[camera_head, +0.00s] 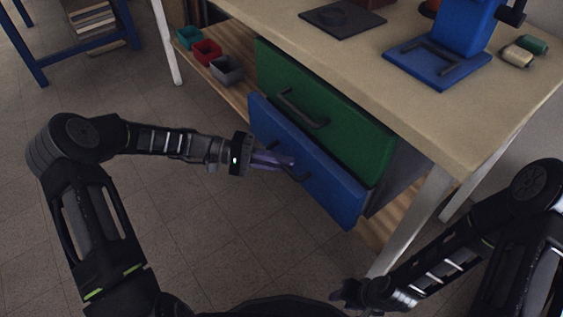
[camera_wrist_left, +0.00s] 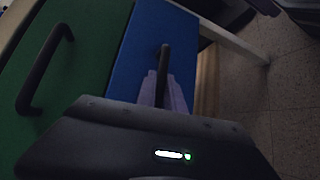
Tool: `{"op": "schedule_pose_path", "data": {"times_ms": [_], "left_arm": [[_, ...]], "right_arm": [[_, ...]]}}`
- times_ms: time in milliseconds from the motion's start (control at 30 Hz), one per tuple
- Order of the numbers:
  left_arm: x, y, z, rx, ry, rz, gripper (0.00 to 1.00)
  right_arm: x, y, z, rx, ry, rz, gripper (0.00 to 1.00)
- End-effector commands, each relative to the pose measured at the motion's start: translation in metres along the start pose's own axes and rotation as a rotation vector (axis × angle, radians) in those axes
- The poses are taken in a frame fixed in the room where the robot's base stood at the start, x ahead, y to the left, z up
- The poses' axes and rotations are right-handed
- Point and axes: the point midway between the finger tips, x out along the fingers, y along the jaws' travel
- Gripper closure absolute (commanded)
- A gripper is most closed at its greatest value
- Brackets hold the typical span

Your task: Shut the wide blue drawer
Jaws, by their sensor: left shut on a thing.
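The wide blue drawer (camera_head: 318,176) is the lower drawer under the workbench. Its front stands a little further out than the green drawer above it. The drawer also shows in the left wrist view (camera_wrist_left: 180,42). It has a dark bar handle (camera_wrist_left: 165,60). My left gripper (camera_head: 292,163) is at this handle, its purple fingers shut on it; the fingers hide part of the bar. In the left wrist view the fingers (camera_wrist_left: 163,92) sit around the handle's near end. My right gripper (camera_head: 345,295) is low at the bottom right, away from the drawer; its fingers are too small and dark to judge.
The green drawer (camera_head: 330,115) with its own handle (camera_head: 303,112) is directly above. The workbench top (camera_head: 330,55) overhangs both drawers. A white table leg (camera_head: 412,222) stands right of the drawers. Small bins (camera_head: 207,52) sit on the lower shelf. Floor in front is clear.

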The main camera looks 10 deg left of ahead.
Motion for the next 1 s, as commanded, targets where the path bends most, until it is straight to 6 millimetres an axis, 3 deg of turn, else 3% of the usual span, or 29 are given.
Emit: {"op": "schedule_pose_path", "data": {"times_ms": [267,533,767,800,900,1000], "left_arm": [[0.003,0.000,-0.003,0.001,-0.001,-0.001,1.00],[0.028,0.007,-0.028,0.001,0.000,0.000,1.00],[0.028,0.008,-0.029,0.000,0.004,0.000,1.00],[0.028,0.009,-0.029,0.000,0.004,0.000,0.86],[0.028,0.009,-0.029,0.000,0.004,0.000,0.78],[0.029,0.009,-0.029,0.001,0.003,0.001,0.78]], "right_arm": [[0.001,0.000,0.000,0.000,0.000,0.000,0.64],[0.009,0.003,-0.001,0.001,0.005,0.000,0.64],[0.008,0.002,-0.001,0.000,0.005,0.000,0.64],[0.008,0.002,-0.001,0.000,0.004,0.000,0.64],[0.008,0.002,-0.001,0.000,0.004,0.000,0.64],[0.008,0.002,-0.001,0.000,0.004,0.000,0.64]]}}
